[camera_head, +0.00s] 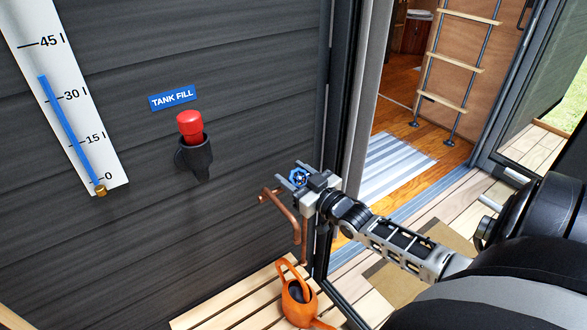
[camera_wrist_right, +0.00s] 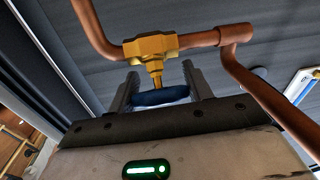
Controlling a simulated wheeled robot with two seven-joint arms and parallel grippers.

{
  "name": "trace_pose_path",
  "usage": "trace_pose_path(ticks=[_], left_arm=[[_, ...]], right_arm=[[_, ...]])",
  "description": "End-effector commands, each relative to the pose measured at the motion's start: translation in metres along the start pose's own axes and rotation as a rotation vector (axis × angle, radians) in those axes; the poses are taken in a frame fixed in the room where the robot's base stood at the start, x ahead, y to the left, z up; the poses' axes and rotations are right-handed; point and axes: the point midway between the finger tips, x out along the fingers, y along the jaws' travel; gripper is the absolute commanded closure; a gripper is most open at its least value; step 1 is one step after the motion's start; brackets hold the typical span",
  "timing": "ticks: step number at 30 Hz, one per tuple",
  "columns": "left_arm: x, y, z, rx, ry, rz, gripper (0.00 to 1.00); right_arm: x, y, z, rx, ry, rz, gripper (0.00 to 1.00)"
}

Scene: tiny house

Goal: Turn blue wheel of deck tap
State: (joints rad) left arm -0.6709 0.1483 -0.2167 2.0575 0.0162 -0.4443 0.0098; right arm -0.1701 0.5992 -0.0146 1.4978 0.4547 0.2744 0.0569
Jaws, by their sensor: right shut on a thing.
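The blue wheel (camera_head: 298,177) of the deck tap sits between the fingers of my right gripper (camera_head: 290,180). In the right wrist view the wheel (camera_wrist_right: 160,97) shows edge-on, with a gripper finger on each side, and my right gripper (camera_wrist_right: 160,92) is shut on it. The wheel joins a brass valve body (camera_wrist_right: 152,46) on a copper pipe (camera_wrist_right: 200,39). In the head view the copper pipe (camera_head: 283,212) bends along the dark wall. My left gripper is not in view.
An orange watering can (camera_head: 297,300) stands on the wooden slats below the pipe. A red-capped tank fill (camera_head: 190,125) and a level gauge (camera_head: 64,100) are on the dark wall. An open doorway with a striped rug (camera_head: 395,165) lies to the right.

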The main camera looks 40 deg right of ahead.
Motion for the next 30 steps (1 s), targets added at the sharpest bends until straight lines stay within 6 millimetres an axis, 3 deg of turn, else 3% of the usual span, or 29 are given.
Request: trace_pose_path(ticks=[9,10,12,23,30], left_arm=[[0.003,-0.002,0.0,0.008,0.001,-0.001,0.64],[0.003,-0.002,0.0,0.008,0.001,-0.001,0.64],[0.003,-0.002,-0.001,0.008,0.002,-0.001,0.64],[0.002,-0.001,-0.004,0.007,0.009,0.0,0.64],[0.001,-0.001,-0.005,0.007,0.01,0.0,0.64]], right_arm=[[0.0,0.0,0.0,0.007,0.001,0.006,0.72],[0.0,0.0,0.0,0.007,0.001,0.006,0.41],[0.0,0.0,0.0,0.007,0.001,0.006,0.28],[-0.006,0.0,0.001,0.005,0.0,0.005,0.28],[-0.05,-0.001,0.003,0.006,-0.005,0.005,0.28]])
